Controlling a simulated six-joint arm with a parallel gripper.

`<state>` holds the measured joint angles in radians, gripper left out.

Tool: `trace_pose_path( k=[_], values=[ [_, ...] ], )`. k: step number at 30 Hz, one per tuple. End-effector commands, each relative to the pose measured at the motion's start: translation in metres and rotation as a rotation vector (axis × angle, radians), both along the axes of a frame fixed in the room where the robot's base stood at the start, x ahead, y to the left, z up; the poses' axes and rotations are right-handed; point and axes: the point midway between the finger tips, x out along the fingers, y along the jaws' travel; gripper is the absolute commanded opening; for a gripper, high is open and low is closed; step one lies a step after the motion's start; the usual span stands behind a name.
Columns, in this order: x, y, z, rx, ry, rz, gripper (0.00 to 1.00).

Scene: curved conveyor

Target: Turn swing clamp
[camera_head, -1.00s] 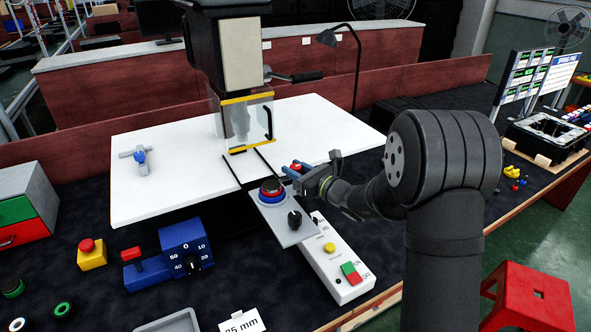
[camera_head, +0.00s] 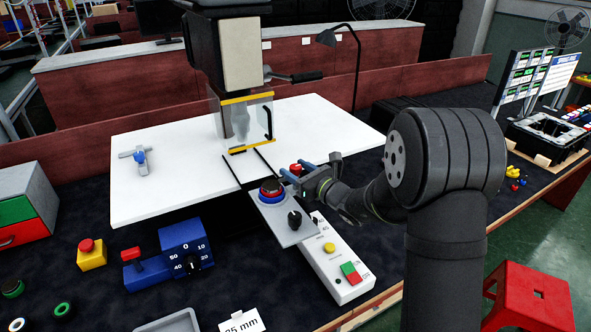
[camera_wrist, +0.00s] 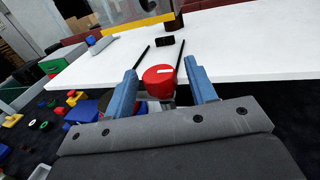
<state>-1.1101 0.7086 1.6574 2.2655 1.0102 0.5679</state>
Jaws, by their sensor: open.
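The swing clamp seems to be the short red cylinder with a pale bar on top, in the wrist view (camera_wrist: 158,82). It also shows as a small red piece in the head view (camera_head: 295,168), at the front edge of the white table. My gripper (camera_head: 299,171) reaches it from the right. Its two blue fingers are open, one on each side of the red piece, also in the wrist view (camera_wrist: 163,82). A gap shows between the red piece and the right finger; contact on the left is unclear. The clamp's lower part is hidden.
A white control box (camera_head: 333,262) stands in front. A clear guard with yellow edges (camera_head: 247,96) hangs behind.

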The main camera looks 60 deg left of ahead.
Motion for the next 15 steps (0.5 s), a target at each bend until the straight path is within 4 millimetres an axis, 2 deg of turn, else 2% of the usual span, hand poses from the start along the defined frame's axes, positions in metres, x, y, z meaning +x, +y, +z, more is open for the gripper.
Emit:
trace_pose_path(
  k=[5, 15],
  values=[
    [0.009, -0.03, 0.001, 0.0, 0.0, -0.004, 0.51],
    [0.03, -0.111, 0.001, 0.0, 0.001, -0.006, 0.51]
  ],
)
